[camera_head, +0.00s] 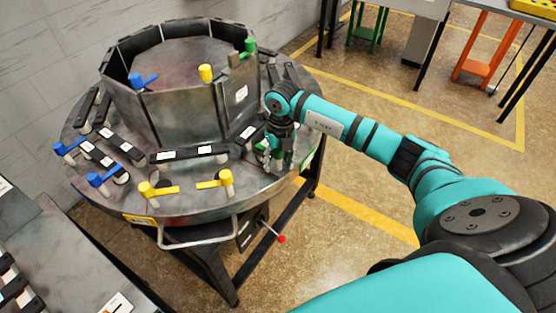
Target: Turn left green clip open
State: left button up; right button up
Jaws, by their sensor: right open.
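My right gripper (277,158) points down at the right edge of the round metal furnace table (190,207), its jaws open. A small green part, seemingly a green clip (261,146), shows at the left side of the fingers. The gripper hides most of it, so I cannot tell whether they touch or how the clip is turned. Another green clip (249,45) stands on the rim of the eight-sided furnace wall (185,117) at the back right. My left gripper is not in view.
Yellow clips (158,189) and blue clips (97,180) stand along the table's front and left. A handle bar (200,241) and a red-knobbed lever (281,239) stick out below the front edge. Open floor (350,150) lies to the right.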

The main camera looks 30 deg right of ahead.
grip_shut()
dwell(0.3)
